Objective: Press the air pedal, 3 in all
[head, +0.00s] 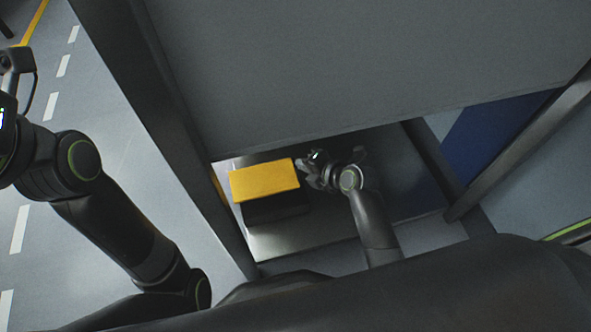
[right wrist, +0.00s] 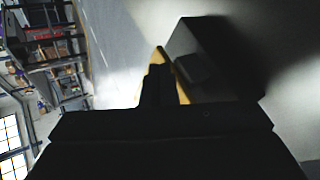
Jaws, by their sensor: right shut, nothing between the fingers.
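The air pedal (head: 264,180) has a yellow top plate over a black base and sits on a grey plate low under the bench. My right gripper (head: 303,166) is shut and empty, at the pedal's right edge in the head view. I cannot tell whether the fingertips touch the pedal. In the right wrist view the shut fingers (right wrist: 158,86) are dark, and a yellow edge of the pedal (right wrist: 196,91) shows just behind them beside its black body. My left arm is at the left of the head view, with its gripper out of the picture.
A large grey bench top (head: 350,70) overhangs the pedal. A dark bench leg (head: 165,125) stands left of it, and another dark post (head: 435,160) stands to the right. Shelving (right wrist: 45,50) shows far off in the right wrist view. Floor at the left is clear.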

